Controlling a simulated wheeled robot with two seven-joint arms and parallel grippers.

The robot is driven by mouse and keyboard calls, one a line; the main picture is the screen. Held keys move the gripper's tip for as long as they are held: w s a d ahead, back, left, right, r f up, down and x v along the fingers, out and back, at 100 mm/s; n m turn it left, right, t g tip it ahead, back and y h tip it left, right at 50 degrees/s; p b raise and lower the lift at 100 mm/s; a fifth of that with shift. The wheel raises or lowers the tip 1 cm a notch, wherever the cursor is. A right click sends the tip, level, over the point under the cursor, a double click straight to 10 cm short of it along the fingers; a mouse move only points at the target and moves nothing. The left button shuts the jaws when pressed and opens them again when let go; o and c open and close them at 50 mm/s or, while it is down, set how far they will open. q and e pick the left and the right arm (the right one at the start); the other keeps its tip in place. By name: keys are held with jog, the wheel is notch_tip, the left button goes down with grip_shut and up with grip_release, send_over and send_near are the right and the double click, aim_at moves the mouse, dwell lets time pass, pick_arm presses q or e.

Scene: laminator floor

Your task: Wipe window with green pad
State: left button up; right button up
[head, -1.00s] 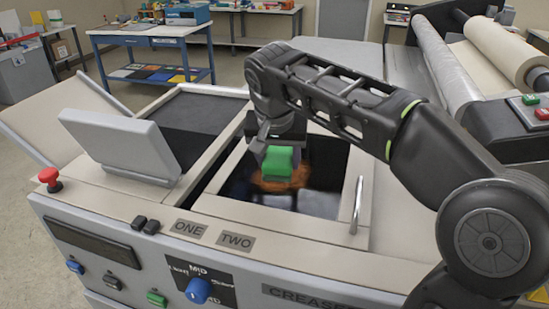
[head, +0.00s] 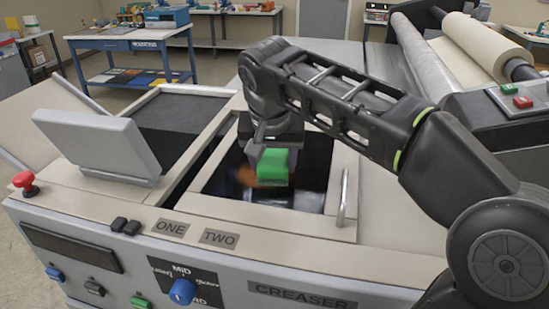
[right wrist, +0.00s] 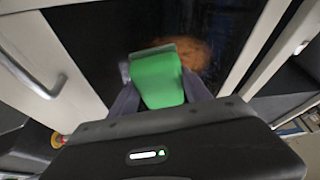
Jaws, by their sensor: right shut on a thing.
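The window (head: 312,178) is a dark glossy pane in a pale framed lid on the machine's top. An orange-brown smudge (head: 245,176) shows on the pane at the pad's left; in the right wrist view the smudge (right wrist: 192,53) lies beyond the pad, partly hidden by it. My right gripper (head: 270,152) is shut on the green pad (head: 277,166) over the window. The pad also shows between the fingers in the right wrist view (right wrist: 158,78). I cannot tell whether the pad touches the glass. My left gripper is out of view.
A metal handle (head: 343,198) stands on the lid's right side. A grey tilted panel (head: 100,143) and a red knob (head: 25,183) are at left. The control front has a blue dial (head: 182,291). Rollers (head: 490,48) stand at back right.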

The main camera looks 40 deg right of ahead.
aim_at(238, 167)
jog(key=shift+s+a, duration=0.15)
jog(key=shift+a, duration=0.05)
jog(key=shift+w+a+p, duration=0.45)
jog(key=shift+w+a, duration=0.6)
jog(key=shift+w, duration=0.2)
jog(key=shift+w+a+f, duration=0.2)
jog(key=shift+w, duration=0.05)
jog(key=shift+w+a+r+p, duration=0.1)
jog(key=shift+w+a+p, duration=0.55)
jog(key=shift+w+a, duration=0.55)
jog(key=shift+w, duration=0.25)
